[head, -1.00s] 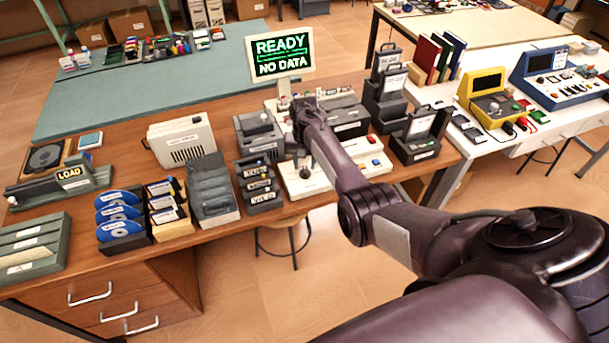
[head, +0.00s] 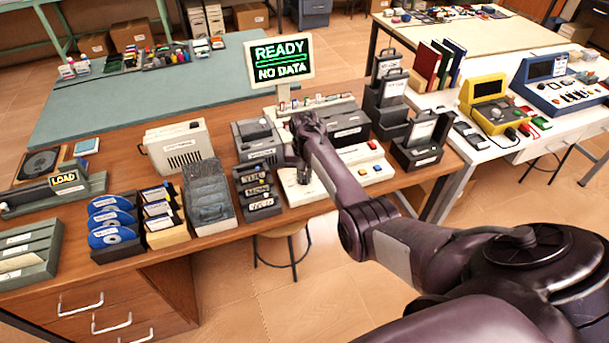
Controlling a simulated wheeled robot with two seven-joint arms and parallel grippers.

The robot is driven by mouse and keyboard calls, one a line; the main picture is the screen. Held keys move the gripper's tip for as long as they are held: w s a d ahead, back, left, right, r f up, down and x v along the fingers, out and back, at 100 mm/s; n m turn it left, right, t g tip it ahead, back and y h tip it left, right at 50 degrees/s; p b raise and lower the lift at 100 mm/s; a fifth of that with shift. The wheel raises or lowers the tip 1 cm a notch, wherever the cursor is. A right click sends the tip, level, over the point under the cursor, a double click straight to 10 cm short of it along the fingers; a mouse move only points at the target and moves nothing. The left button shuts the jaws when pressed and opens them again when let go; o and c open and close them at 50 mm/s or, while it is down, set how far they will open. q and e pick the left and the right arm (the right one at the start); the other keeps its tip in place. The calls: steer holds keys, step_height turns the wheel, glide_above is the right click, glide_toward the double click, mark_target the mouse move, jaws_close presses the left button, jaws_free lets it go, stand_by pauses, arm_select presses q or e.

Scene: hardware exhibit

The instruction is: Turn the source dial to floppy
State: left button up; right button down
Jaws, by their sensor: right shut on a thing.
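The cream control panel (head: 376,168) sits near the front edge of the wooden desk, with a blue and an orange button at its right. My right arm reaches over it from the lower right. My right gripper (head: 304,178) points down at the panel's left part and is shut on the source dial, which the fingers largely hide. The dial's pointer and labels are too small and covered to read. My left gripper is not in view.
Left of the panel stand a small rack of labelled cartridges (head: 258,190), a grey disk box (head: 208,194) and a holder with blue discs (head: 112,222). A dark case (head: 420,138) stands close on the right. Grey drive units sit behind the gripper.

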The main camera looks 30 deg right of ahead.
steer(key=shift+n, duration=0.3)
steer(key=n, duration=0.1)
steer(key=n+p, duration=0.1)
steer(key=shift+s+d+n, duration=0.1)
steer(key=shift+d+n, duration=0.1)
steer(key=shift+n, duration=0.1)
steer(key=n, duration=0.3)
steer(key=n+p, duration=0.1)
steer(key=shift+d+n, duration=0.25)
steer(key=shift+n, duration=0.05)
steer(key=n, duration=0.4)
steer(key=shift+d, duration=0.25)
steer(key=shift+w+d+n+b, duration=0.15)
steer(key=shift+n+b, duration=0.4)
steer(key=shift+n, duration=1.45)
steer(key=c, duration=1.4)
jaws_free()
steer(key=shift+w, duration=0.1)
steer(key=shift+c, duration=0.2)
